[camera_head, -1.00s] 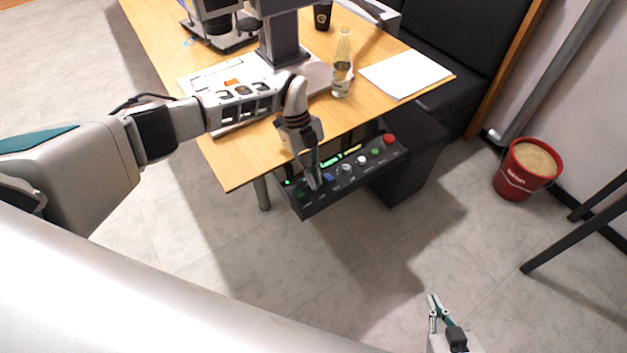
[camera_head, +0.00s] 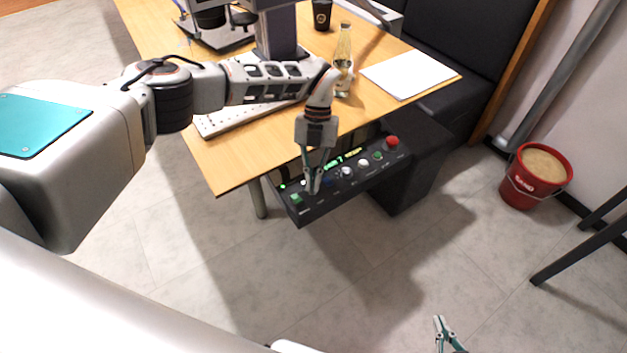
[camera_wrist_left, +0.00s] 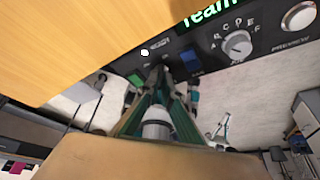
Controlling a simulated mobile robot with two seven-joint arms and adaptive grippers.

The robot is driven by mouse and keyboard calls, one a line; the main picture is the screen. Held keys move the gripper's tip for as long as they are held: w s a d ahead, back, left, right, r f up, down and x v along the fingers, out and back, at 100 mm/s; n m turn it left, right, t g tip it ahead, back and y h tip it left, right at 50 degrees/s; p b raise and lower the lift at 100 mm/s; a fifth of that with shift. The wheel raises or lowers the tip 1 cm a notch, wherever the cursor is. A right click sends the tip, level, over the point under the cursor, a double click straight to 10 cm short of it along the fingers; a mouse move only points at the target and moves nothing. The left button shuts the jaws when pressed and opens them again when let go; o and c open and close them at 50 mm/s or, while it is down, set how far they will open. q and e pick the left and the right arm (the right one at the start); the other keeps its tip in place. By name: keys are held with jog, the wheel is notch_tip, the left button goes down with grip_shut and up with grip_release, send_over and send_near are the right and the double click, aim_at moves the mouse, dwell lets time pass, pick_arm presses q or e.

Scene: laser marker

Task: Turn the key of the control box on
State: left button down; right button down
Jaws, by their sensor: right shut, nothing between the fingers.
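The control box (camera_head: 340,185) is a black panel under the table's front edge, with a green lit display, a dial, several coloured buttons and a red button at its right end. My left gripper (camera_head: 312,190) points down at the left part of this panel, between a green button and a blue one. In the left wrist view its narrow fingertips (camera_wrist_left: 160,76) are close together at the panel, left of the blue button (camera_wrist_left: 190,62). No key can be made out; the fingers cover that spot. My right gripper (camera_head: 440,322) is shut and empty, low over the floor.
The wooden table (camera_head: 225,165) carries a glass bottle (camera_head: 343,65), white paper (camera_head: 408,75), a black cup (camera_head: 321,14) and a machine on a column. A red bucket of sand (camera_head: 536,175) stands on the floor at right. The floor before the panel is clear.

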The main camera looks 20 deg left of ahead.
pick_arm(q)
jog(key=shift+m, duration=0.3)
pick_arm(e)
jog(key=shift+r, duration=0.1)
jog(key=shift+s+a+f, duration=0.15)
jog(key=shift+s+f, duration=0.05)
jog(key=shift+s, duration=0.05)
pick_arm(q)
jog(key=c, duration=2.2)
grip_release()
jog(key=shift+c, duration=0.2)
pick_arm(e)
jog(key=shift+s+f, duration=0.15)
jog(key=shift+f, duration=0.05)
pick_arm(q)
jog(key=shift+r, duration=0.1)
jog(key=v, duration=1.2)
jog(key=shift+d, duration=0.2)
pick_arm(e)
jog(key=shift+r, duration=0.1)
